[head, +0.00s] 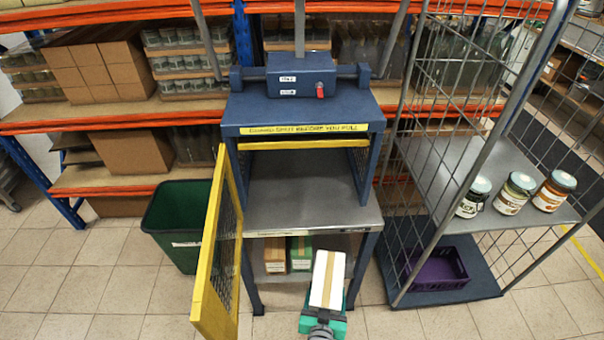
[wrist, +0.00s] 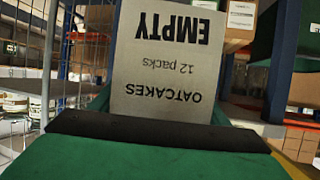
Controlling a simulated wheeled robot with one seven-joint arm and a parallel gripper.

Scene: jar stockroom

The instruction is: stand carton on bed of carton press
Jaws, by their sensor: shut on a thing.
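The carton (head: 327,278) is pale with a brown tape strip along its top. In the wrist view its printed face (wrist: 165,65) reads EMPTY, 12 packs, OATCAKES, upside down in the picture. My gripper (head: 323,322), with green and black fingers, is shut on the carton and holds it in front of the carton press (head: 300,112). The press is blue, with a bare grey bed (head: 300,200). Its yellow mesh guard door (head: 213,265) stands open at the left. The carton's underside is hidden.
A brown carton (head: 275,254) and a green carton (head: 301,253) stand on the shelf under the bed. A green bin (head: 180,215) is left of the press. A wire cage trolley (head: 445,165) with several jars is at right. Shelving stands behind.

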